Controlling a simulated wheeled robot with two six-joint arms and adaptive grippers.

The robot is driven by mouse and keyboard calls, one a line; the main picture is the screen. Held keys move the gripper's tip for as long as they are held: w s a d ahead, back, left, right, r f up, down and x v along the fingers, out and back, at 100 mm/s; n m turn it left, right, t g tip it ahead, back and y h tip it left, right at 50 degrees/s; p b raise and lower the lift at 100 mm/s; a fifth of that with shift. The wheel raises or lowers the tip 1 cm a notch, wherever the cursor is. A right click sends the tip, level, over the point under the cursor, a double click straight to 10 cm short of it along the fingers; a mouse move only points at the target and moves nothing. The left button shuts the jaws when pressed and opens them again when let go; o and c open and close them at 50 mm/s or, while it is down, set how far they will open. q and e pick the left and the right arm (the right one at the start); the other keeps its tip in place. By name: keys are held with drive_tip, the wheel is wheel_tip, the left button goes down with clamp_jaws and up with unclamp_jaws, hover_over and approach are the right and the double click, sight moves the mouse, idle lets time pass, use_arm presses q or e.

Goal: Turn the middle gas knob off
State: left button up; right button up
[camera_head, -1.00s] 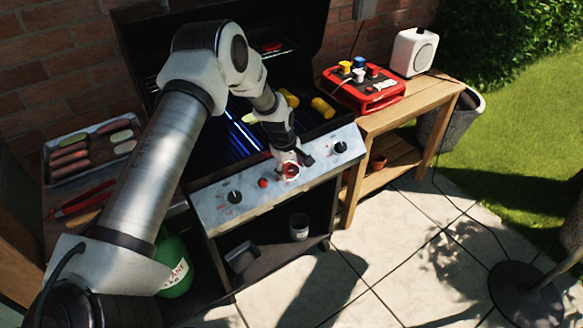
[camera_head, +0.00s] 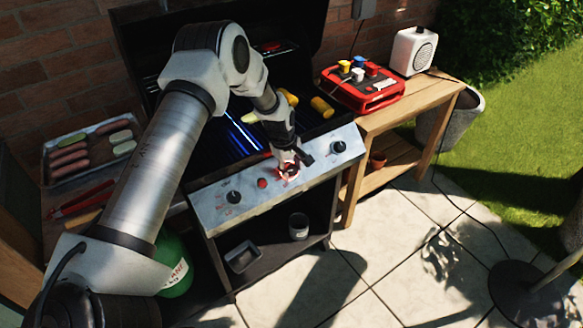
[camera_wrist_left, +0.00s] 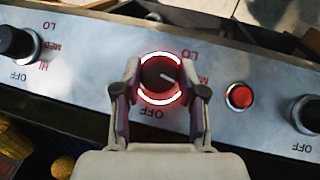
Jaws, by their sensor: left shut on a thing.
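The middle gas knob (camera_wrist_left: 159,76) is dark and round with a white pointer line and a glowing red ring around it. In the wrist view its pointer aims right and slightly down, between the LO mark at upper right and the OFF mark below. My left gripper (camera_head: 288,163) reaches down to the grill's front panel (camera_head: 210,208) and is shut on this knob, one finger on each side. The fingers partly hide the knob in the head view. My right gripper is in neither view.
A left knob (camera_head: 234,197), a red button (camera_head: 263,183) and a right knob (camera_head: 339,147) share the panel. My left arm crosses above the open grill. A wooden side table (camera_head: 440,90) with a red box (camera_head: 362,90) stands to the right.

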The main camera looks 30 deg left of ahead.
use_arm(q)
drive_tip(key=shift+w+m+g, duration=0.1)
drive_tip(key=shift+m+g, duration=0.4)
drive_tip(key=shift+w+m+g+y, duration=0.1)
drive_tip(key=shift+m+g+y, duration=0.2)
drive_tip(key=shift+m+g, duration=0.2)
drive_tip(key=shift+w+f+m+g+y+b, duration=0.15)
drive_tip(key=shift+m+g+y+b, duration=0.25)
drive_tip(key=shift+m+g+b, duration=0.45)
drive_tip(key=m+g+y+b, duration=0.1)
drive_tip(key=m+b, duration=0.1)
drive_tip(key=b, duration=0.1)
drive_tip(key=m+g+y+b, duration=0.1)
drive_tip(key=m+g+b, duration=0.1)
drive_tip(key=b, duration=0.1)
drive_tip(key=shift+w+d+f+m+y, duration=0.15)
drive_tip(key=shift+d+m+y, duration=0.1)
drive_tip(key=shift+y, duration=0.15)
drive_tip(key=shift+r+m+g+y+b, duration=0.2)
drive_tip(key=shift+m+g+y+b, duration=0.45)
drive_tip(key=shift+m+b, duration=0.6)
drive_tip(key=shift+n, duration=0.25)
drive_tip(key=o, duration=1.1)
drive_tip(key=shift+o, duration=0.2)
